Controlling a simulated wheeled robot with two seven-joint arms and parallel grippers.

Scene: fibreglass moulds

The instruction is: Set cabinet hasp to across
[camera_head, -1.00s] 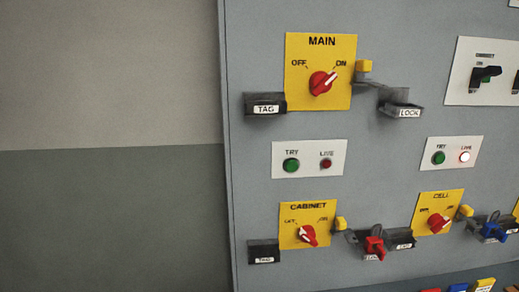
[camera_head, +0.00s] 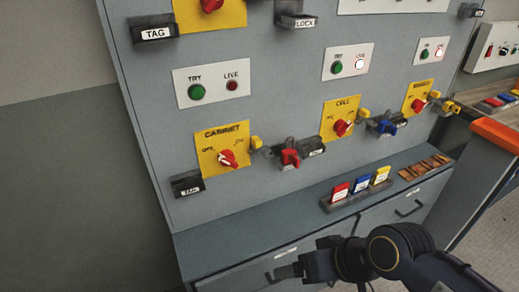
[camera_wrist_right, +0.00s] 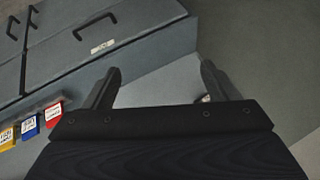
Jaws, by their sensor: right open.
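The CABINET switch plate (camera_head: 211,160) is yellow, low on the grey panel in the head view. Its red knob (camera_head: 228,158) has its white pointer towards OFF. To its right are a yellow block (camera_head: 257,142) and the dark hasp (camera_head: 270,152), which is small and partly hidden. A red padlock (camera_head: 289,158) hangs by the hasp and a black LOCK box (camera_head: 311,147); how they join is unclear. My right gripper (camera_head: 286,262) is well below them, in front of the drawers, open and empty. Its two fingers stand apart in the wrist view (camera_wrist_right: 158,88). My left gripper is out of view.
A ledge (camera_head: 240,238) juts out below the panel. It bears a holder of red, blue and yellow tags (camera_head: 361,185) and a brown slotted tray (camera_head: 425,167). Drawers (camera_head: 385,220) with handles are below. An orange-edged bench (camera_head: 497,133) stands at right.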

